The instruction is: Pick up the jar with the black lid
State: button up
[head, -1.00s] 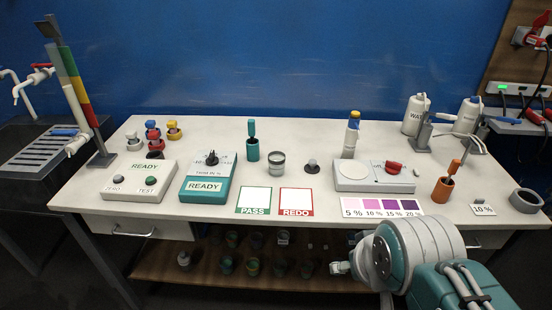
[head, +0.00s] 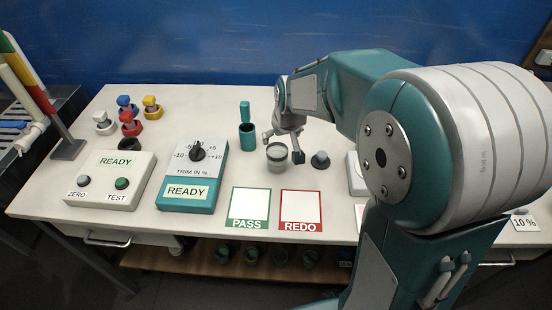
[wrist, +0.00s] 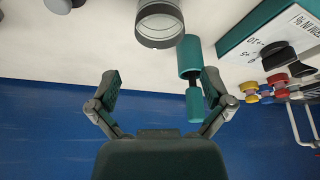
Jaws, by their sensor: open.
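A small clear jar (head: 277,157) with a pale grey top stands upright mid-table; I see no clear black lid on it. It also shows in the wrist view (wrist: 160,26), at the top edge. A black rounded piece (head: 129,147) sits behind the left READY box, partly hidden; I cannot tell whether it is a lid. My gripper (head: 283,146) is open and empty close to the clear jar. In the wrist view my gripper (wrist: 160,78) has its fingers spread, with the jar beyond them, apart from both tips in that picture.
A teal cup (head: 247,137) with a teal-handled tool stands left of the jar, close to one finger. The trim box (head: 187,203), PASS card (head: 249,207) and REDO card (head: 301,208) lie in front. Coloured pieces (head: 131,125) stand back left.

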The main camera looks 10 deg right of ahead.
send_near(276, 153)
jog(key=shift+a+f, duration=0.2)
jog(key=shift+f, duration=0.35)
jog(key=shift+a+f, duration=0.2)
jog(key=shift+f, duration=0.35)
jog(key=shift+x, duration=2.75)
jog(key=shift+c, duration=0.3)
jog(key=c, duration=1)
